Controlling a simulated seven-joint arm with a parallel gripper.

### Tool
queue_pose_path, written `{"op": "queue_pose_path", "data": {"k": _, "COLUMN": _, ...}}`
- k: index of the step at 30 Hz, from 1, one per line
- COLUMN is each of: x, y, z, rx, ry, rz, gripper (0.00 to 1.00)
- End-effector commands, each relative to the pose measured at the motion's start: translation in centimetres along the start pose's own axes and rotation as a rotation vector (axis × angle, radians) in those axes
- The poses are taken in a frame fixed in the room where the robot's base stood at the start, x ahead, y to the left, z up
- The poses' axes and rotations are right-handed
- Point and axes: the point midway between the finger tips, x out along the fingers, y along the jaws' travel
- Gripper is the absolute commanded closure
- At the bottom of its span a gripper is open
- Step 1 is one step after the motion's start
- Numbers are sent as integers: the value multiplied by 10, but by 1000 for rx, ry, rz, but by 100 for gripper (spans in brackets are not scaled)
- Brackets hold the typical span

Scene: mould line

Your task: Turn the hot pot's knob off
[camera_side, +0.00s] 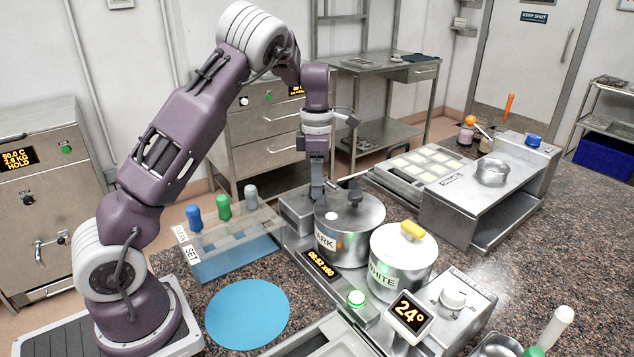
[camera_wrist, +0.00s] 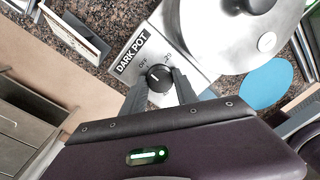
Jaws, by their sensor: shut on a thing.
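My gripper (camera_wrist: 160,84) is shut on a black knob (camera_wrist: 158,78) in the wrist view, one finger on each side. The plate beside it reads DARK POT, with OFF and another mark around the knob. A short white line shows on the knob; its exact setting is hard to read. The steel dark pot (camera_side: 349,229) with a black lid knob stands close by in the side view. My gripper (camera_side: 317,192) reaches down behind it, hiding that knob there. The white-labelled pot (camera_side: 402,262) with a yellow handle stands in front. A pale knob (camera_side: 453,298) sits on the unit at right.
A small screen (camera_side: 410,313) reads 24°. A rack with blue and green handles (camera_side: 223,204) and a blue round mat (camera_side: 247,313) lie left of the pots. A steel press (camera_side: 480,190) stands at right.

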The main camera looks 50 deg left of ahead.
Motion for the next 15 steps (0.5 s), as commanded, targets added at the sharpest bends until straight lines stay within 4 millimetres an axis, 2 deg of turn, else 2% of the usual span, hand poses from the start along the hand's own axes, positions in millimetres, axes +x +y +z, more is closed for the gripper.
{"op": "queue_pose_path", "data": {"k": 15, "x": 0, "y": 0, "z": 1, "rx": -49, "ry": -5, "rz": 0, "gripper": 100}}
